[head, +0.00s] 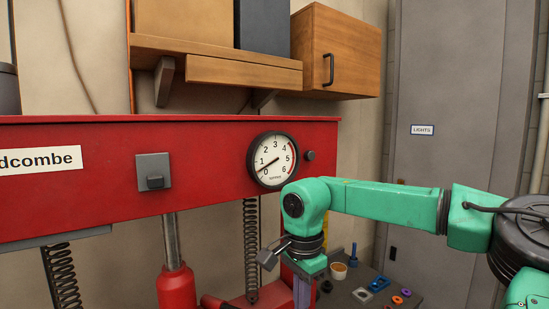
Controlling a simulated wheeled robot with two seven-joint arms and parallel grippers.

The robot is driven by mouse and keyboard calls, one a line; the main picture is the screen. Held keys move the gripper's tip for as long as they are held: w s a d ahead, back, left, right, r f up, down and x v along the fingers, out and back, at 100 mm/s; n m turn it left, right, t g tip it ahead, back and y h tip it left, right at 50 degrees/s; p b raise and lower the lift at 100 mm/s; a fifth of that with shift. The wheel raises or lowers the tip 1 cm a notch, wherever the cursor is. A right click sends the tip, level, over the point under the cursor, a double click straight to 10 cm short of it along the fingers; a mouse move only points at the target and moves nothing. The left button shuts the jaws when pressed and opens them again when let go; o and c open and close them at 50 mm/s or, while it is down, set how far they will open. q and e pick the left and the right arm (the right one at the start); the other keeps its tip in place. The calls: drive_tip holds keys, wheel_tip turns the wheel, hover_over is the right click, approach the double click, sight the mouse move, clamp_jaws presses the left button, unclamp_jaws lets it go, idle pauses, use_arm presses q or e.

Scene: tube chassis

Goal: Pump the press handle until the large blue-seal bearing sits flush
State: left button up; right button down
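The red press frame (110,200) fills the left and middle of the head view. Its round gauge (272,160) has a needle low on the scale, close to 0. A red ram cylinder (177,285) hangs under the beam. The press handle cannot be made out with certainty. The large blue-seal bearing cannot be picked out; the area below the ram is out of frame. My green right arm comes in from the right, with its wrist bent down in front of the press below the gauge. Its fingertips are not shown. My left gripper is out of view.
Springs (251,250) hang beside the ram. A grey bench (405,284) at lower right holds a small cup (338,271), a blue-topped post (353,256) and several coloured rings. A wooden cabinet (340,52) and shelf (243,73) are above. A grey door (455,100) stands behind.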

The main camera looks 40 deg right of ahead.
drive_tip(key=shift+f+b, duration=5.75)
drive_tip(key=shift+f, duration=1.9)
wheel_tip(320, 180, up, 15)
drive_tip(key=p, duration=1.1)
drive_tip(key=shift+f+p, duration=0.1)
drive_tip(key=shift+p, duration=0.2)
drive_tip(key=shift+r, duration=0.3)
drive_tip(key=shift+s+f, duration=0.1)
drive_tip(key=shift+f, duration=0.05)
drive_tip(key=shift+f, duration=0.1)
